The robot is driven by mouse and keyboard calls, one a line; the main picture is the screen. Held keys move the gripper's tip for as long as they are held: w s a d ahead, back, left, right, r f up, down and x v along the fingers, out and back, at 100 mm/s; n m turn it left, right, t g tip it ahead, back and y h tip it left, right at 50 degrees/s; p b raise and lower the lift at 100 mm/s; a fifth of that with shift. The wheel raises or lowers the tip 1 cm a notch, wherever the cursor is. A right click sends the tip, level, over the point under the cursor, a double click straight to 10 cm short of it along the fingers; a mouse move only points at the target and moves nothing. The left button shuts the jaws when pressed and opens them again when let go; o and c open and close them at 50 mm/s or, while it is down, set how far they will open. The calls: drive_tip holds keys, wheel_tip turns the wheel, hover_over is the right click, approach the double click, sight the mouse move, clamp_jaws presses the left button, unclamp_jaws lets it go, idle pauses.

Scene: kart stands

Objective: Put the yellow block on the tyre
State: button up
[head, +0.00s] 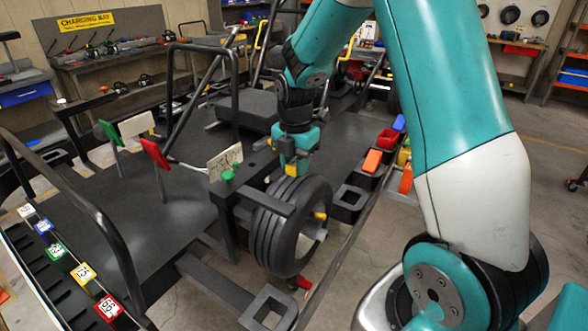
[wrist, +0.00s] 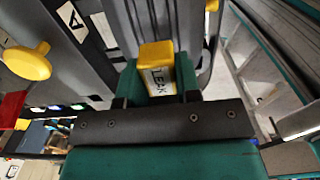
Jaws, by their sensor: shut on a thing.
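The yellow block (wrist: 155,55), with a white label reading "LEAK", is between my gripper's (wrist: 152,92) two fingers in the wrist view. In the head view my gripper (head: 293,166) points down just above the top of the black tyre (head: 272,232), and a small yellow part of the block (head: 291,170) shows there. The tyre stands upright at the side of the kart stand. In the wrist view dark grooved surfaces lie behind the block. I cannot tell whether the block touches the tyre. The block's lower end is hidden.
A white sign (head: 225,162) and a green knob (head: 228,177) stand left of my gripper. An orange block (head: 372,161) and a red bin (head: 388,139) lie to the right. Coloured number tags (head: 84,273) line the left rail. Black tube frames rise from the deck.

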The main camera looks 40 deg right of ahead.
sight(295, 161)
drive_tip(key=shift+f, duration=1.2)
drive_tip(key=shift+f, duration=0.1)
drive_tip(key=o, duration=0.9)
wheel_tip(295, 161, up, 12)
drive_tip(key=shift+f+b, duration=0.15)
drive_tip(key=shift+b, duration=0.7)
drive_tip(key=s+a+m+y, duration=0.1)
drive_tip(key=s+a+m, duration=0.4)
drive_tip(key=s+a, duration=0.2)
drive_tip(key=s+a+r+m+y, duration=0.1)
drive_tip(key=s+a+m, duration=0.4)
drive_tip(key=s+a, duration=0.3)
drive_tip(key=s+a+r+m+y, duration=0.1)
drive_tip(key=s+a+m+y, duration=0.1)
drive_tip(key=s+a+m, duration=0.3)
drive_tip(key=shift+s+a+r, duration=0.1)
drive_tip(key=shift+s+a, duration=1.2)
